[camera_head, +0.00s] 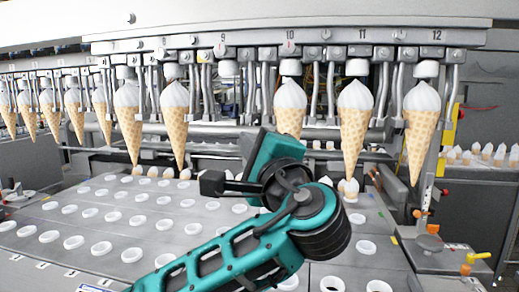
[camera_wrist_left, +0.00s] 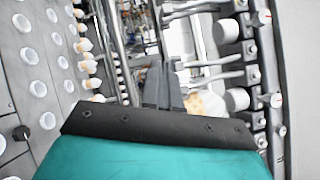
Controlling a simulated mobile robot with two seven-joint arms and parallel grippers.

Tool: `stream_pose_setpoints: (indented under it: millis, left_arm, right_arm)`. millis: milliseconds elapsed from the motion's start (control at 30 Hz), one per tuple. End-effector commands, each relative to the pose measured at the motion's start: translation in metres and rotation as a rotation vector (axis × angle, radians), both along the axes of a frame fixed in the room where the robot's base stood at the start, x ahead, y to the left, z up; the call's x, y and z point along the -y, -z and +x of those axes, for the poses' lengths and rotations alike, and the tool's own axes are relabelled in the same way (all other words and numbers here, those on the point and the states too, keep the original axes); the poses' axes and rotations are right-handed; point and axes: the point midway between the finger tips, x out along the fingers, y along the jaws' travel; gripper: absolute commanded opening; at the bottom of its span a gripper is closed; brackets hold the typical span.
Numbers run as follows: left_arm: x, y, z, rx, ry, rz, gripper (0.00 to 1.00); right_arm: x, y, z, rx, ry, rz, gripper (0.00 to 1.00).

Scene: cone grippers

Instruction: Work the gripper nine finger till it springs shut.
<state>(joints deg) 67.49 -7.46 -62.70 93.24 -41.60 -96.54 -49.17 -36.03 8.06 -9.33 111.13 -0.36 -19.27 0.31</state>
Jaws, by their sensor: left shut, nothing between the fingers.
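Gripper nine (camera_head: 228,70) hangs under the number 9 on the machine's top rail. Its white cap shows and no cone hangs below it. Thin metal fingers (camera_head: 209,92) hang beside it; whether they are open or shut is unclear. My left gripper (camera_head: 257,140) is in front of the machine, below and right of gripper nine, its tips largely hidden by its own body. In the left wrist view, my left gripper's dark fingers (camera_wrist_left: 165,88) are together and empty, beside part of a cone (camera_wrist_left: 205,104). Contact with a machine finger cannot be told. My right gripper is out of view.
Ice-cream cones hang at neighbouring stations, including one (camera_head: 290,108) under 10 and one (camera_head: 355,115) under 11. A metal plate (camera_head: 120,210) with rows of white-rimmed holes lies below. Tubes and rods crowd the space behind the cones.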

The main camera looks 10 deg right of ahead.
Motion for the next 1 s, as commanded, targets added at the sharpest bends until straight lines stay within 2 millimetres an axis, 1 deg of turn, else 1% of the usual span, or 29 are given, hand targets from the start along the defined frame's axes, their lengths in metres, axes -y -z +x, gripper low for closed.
stream_pose_setpoints:
  millis: [33, 100, 300, 500, 833, 1000]
  left_arm:
    - [-0.004, -0.005, 0.011, 0.001, -0.006, 0.003, 0.00]
    - [-0.008, -0.008, 0.024, 0.001, -0.004, 0.002, 0.00]
    - [-0.031, -0.017, 0.037, 0.001, -0.002, 0.000, 0.00]
    - [-0.040, -0.020, 0.042, 0.001, 0.000, 0.000, 0.00]
    - [-0.041, -0.019, 0.042, 0.003, 0.000, 0.005, 0.00]
    - [-0.053, -0.017, 0.047, 0.034, -0.001, 0.107, 0.00]
  right_arm:
    - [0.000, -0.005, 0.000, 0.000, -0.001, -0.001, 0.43]
    - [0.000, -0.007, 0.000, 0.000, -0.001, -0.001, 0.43]
    - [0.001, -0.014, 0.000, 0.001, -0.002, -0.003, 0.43]
    - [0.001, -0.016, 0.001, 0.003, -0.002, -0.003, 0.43]
    - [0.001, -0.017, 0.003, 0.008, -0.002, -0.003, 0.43]
    - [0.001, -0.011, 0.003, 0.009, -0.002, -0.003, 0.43]
